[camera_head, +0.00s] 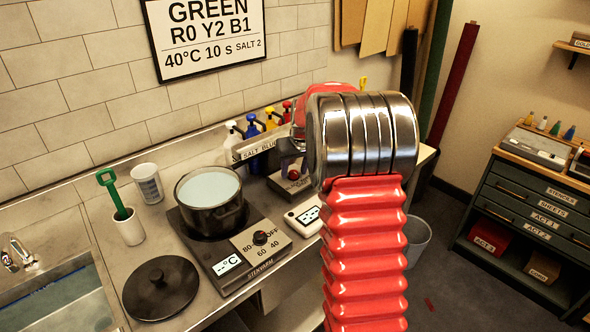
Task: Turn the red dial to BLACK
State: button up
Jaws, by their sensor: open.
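A small red dial (293,174) shows on a low unit at the back of the counter, just left of my arm. It is small and partly shadowed, and I cannot read its setting. Behind it is a label rail (255,147) reading SALT and BLUE; the rest of the rail and any BLACK mark are hidden by my arm. My gripper (291,148) shows only in part, above the dial and beside my silver wrist joint. It looks open and empty; whether it touches the dial cannot be told.
Pump bottles, white, blue (251,127), yellow (271,119) and red, stand along the wall. A pot (209,200) sits on a hotplate with a black knob (261,238). A white meter (303,218) lies beside it. A black lid (160,288) lies in front.

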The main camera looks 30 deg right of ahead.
jog(key=shift+c, duration=0.6)
jog(key=c, duration=0.9)
jog(key=shift+d, duration=0.1)
jog(key=shift+m, duration=0.5)
jog(key=shift+w+a+m+g+h, duration=0.15)
jog(key=shift+m+h, duration=0.2)
jog(key=shift+m, duration=0.35)
jog(key=shift+a+m+g+h, duration=0.15)
jog(key=shift+m+h, duration=0.2)
jog(key=shift+m, duration=0.35)
jog(key=shift+w+a+m+g+h, duration=0.1)
jog(key=shift+m+g+h, duration=0.25)
jog(key=shift+m, duration=0.85)
jog(key=shift+w+a+m+g+h, duration=0.1)
jog(key=shift+m+g+h, duration=0.25)
jog(key=shift+m, duration=0.85)
